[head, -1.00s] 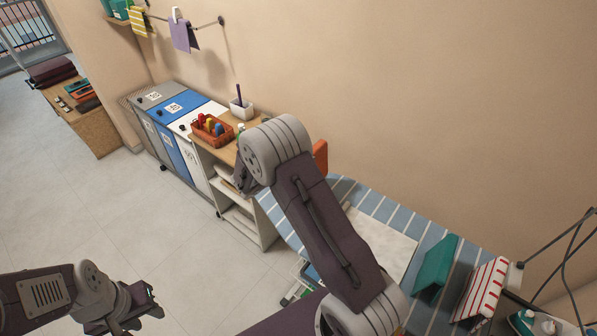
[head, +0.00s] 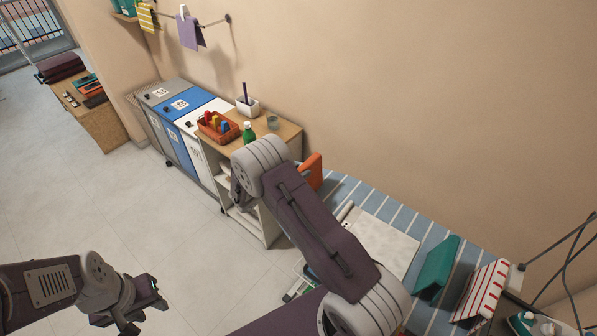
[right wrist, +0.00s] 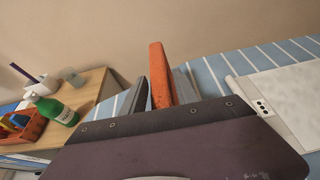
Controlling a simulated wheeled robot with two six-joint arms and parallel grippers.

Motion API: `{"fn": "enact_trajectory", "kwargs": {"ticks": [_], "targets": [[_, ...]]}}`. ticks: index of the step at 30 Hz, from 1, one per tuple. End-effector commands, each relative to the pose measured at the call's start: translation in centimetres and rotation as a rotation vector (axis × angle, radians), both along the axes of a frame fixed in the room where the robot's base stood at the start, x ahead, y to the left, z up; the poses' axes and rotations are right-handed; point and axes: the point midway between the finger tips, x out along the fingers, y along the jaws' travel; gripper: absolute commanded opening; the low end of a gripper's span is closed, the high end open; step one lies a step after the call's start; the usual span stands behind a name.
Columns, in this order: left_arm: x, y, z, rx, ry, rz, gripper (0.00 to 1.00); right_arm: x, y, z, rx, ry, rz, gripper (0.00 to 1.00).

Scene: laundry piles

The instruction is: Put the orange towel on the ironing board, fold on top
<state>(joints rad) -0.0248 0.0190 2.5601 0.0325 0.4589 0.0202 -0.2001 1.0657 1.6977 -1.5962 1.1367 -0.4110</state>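The orange towel (head: 314,169) stands upright near the far left end of the blue-and-white striped ironing board (head: 356,190). My right forearm partly hides it in the head view. In the right wrist view the orange towel (right wrist: 159,76) is between the two grey fingers of my right gripper (right wrist: 159,93), which look closed on its sides. Striped board cover shows around and behind it. Its lower end is hidden by the gripper body, so I cannot tell whether it touches the board. My left gripper (head: 148,306) looks open and empty, over the floor at the lower left.
A pale flat pad (head: 381,240) lies on the board's middle. A teal towel (head: 437,266) and a red-striped towel (head: 481,289) stand tented further right. A wooden-topped shelf (head: 283,135) with a red basket (head: 218,127) and green bottle (head: 249,132) is beside the board's left end.

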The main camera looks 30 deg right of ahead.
Motion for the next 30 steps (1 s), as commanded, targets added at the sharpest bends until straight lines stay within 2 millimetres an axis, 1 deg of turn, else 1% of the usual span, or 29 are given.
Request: {"fn": "enact_trajectory", "kwargs": {"ticks": [9,12,14,16,24,27,30], "targets": [[0.0,0.0,0.1,0.000,0.000,0.000,0.36,0.0,0.0,0.1,0.000,0.000,0.000,0.47],[0.0,0.0,0.4,0.000,0.000,0.000,0.36,0.0,0.2,0.5,0.000,0.000,0.001,0.47],[0.0,0.0,0.0,0.000,0.000,0.000,0.36,-0.2,0.8,0.6,0.001,-0.002,0.001,0.47],[0.0,0.0,-0.3,0.000,0.000,0.000,0.36,-0.7,2.0,1.0,0.001,-0.001,0.004,0.47],[0.0,0.0,-1.3,0.000,0.000,0.000,0.36,-2.8,7.3,3.4,0.001,-0.003,0.004,0.47],[0.0,0.0,-1.5,0.000,0.000,0.000,0.36,-3.5,8.7,4.1,0.000,-0.003,0.003,0.47],[0.0,0.0,-1.6,0.000,0.000,0.000,0.36,-3.9,9.7,4.6,0.001,-0.002,0.001,0.47]]}}
